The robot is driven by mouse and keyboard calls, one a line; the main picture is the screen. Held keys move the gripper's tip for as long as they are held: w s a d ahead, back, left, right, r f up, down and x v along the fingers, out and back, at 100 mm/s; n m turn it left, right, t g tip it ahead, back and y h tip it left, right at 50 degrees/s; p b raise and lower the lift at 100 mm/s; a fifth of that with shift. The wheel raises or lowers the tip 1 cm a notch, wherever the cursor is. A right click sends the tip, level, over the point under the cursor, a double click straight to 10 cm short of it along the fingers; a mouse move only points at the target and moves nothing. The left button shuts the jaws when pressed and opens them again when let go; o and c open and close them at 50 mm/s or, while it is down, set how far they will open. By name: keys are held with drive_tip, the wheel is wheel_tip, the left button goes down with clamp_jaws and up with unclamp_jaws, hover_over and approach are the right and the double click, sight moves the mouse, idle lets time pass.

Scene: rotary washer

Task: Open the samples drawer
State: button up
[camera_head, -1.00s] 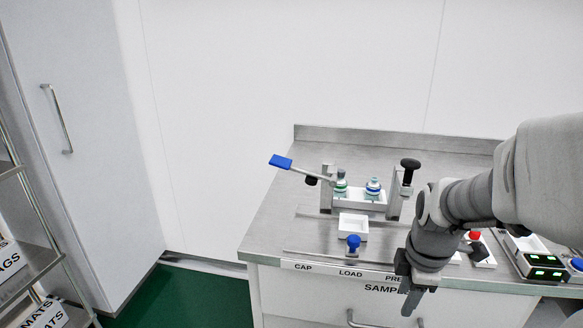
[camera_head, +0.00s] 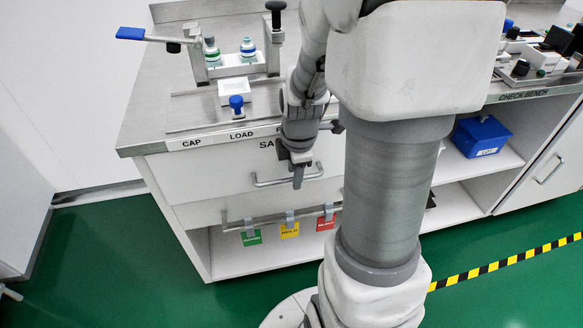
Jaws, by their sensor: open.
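The samples drawer (camera_head: 215,178) is the white front under the metal bench top, with part of its "SA..." label showing and the rest hidden behind my arm. It looks closed. Its metal bar handle (camera_head: 268,182) runs across the front. My gripper (camera_head: 298,180) points down in front of the right part of the handle. It is open and holds nothing. I cannot tell whether the fingers touch the handle or stand a little before it.
A rail (camera_head: 262,221) with green, yellow and red tags hangs below the drawer. A blue-handled lever (camera_head: 131,33), vials and a white tray (camera_head: 236,93) stand on the bench. A blue bin (camera_head: 481,136) sits on a right shelf. Green floor is clear at front left.

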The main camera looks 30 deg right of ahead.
clamp_jaws()
idle(1.3)
